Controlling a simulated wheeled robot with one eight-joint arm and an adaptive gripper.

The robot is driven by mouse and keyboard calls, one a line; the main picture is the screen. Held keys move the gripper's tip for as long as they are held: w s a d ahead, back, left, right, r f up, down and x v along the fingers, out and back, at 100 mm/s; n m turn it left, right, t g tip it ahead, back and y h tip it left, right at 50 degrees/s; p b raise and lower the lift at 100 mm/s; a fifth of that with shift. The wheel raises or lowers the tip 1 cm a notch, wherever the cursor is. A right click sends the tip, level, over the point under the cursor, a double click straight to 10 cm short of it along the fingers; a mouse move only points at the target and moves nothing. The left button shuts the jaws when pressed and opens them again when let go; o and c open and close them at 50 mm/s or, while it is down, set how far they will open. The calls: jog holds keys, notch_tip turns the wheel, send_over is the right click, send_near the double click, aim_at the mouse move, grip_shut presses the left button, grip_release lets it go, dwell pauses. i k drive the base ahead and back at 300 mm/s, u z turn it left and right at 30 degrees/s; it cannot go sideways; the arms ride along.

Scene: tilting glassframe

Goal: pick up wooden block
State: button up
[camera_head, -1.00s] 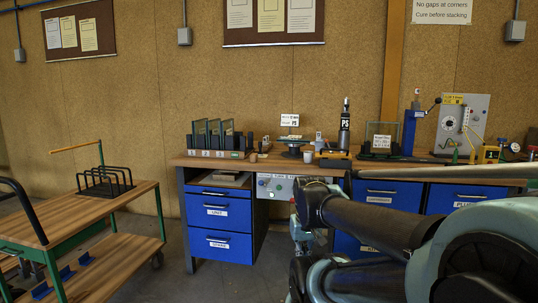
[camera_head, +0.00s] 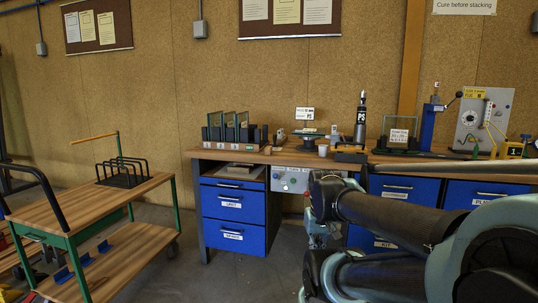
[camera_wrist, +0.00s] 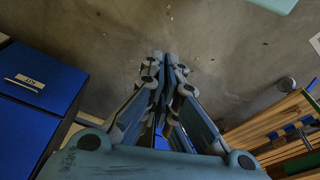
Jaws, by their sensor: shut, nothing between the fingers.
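I cannot make out a wooden block for certain. A small tan piece (camera_head: 267,150) lies on the bench top right of the upright glass panes, too small to identify. A flat pale piece (camera_head: 240,174) lies in the open shelf above the blue drawers. My gripper (camera_wrist: 165,58) points down over bare floor in the wrist view, with its fingertips together and nothing between them. In the head view it hangs in front of the bench, partly hidden by my arm.
The wooden-topped bench (camera_head: 350,160) carries glass panes (camera_head: 230,128), a tilting stand (camera_head: 304,133), a white cup (camera_head: 323,150) and a PS bottle (camera_head: 361,118). A green-framed trolley (camera_head: 85,212) with a black rack stands at left. The floor between trolley and bench is clear.

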aim_at(268, 149)
jog(key=z, duration=1.85)
jog(key=k, duration=1)
jog(key=u, duration=1.3)
jog(key=i, duration=1.65)
